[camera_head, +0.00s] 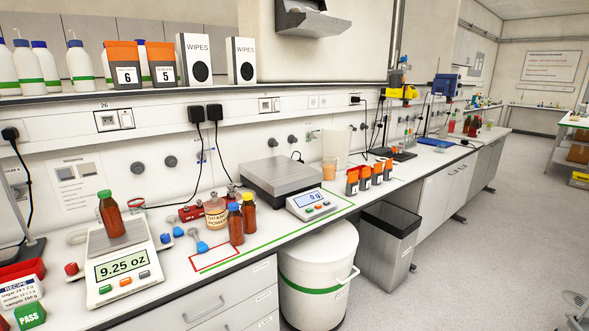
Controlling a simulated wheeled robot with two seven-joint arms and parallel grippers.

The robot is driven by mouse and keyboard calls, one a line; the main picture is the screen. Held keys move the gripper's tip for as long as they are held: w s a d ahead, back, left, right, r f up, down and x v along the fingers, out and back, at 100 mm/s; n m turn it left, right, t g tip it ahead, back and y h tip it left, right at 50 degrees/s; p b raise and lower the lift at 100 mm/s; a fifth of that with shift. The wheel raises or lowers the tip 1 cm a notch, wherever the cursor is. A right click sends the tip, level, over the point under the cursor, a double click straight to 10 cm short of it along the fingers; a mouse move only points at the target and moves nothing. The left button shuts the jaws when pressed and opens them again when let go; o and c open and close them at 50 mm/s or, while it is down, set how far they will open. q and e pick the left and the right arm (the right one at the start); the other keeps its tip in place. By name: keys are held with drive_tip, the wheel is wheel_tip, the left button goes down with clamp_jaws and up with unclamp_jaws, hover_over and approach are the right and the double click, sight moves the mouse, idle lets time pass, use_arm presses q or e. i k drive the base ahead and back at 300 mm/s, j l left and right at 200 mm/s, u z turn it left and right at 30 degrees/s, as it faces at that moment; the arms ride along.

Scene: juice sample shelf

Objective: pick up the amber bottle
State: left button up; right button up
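Three amber-brown bottles show on the white bench. One with a green cap, an amber bottle (112,222), stands on the pan of the left scale (125,276), whose display reads 9.25 oz. Another amber bottle with a blue cap (235,226) stands upright near the bench's front edge, by the red outlined area. A third amber bottle with a yellow-orange cap (249,217) stands just behind it to the right. A cream tub (215,213) is close behind them. Neither of my grippers is in view.
A second scale (282,178) with a separate display (318,203) reading 0 sits to the right. Blue scoops lie near the left scale. A recipe card (22,293) and a green PASS block (30,317) are at lower left. A white bin (318,270) stands below the front edge.

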sight(109, 211)
drive_tip(key=u, duration=1.25)
drive_tip(key=z, duration=0.2)
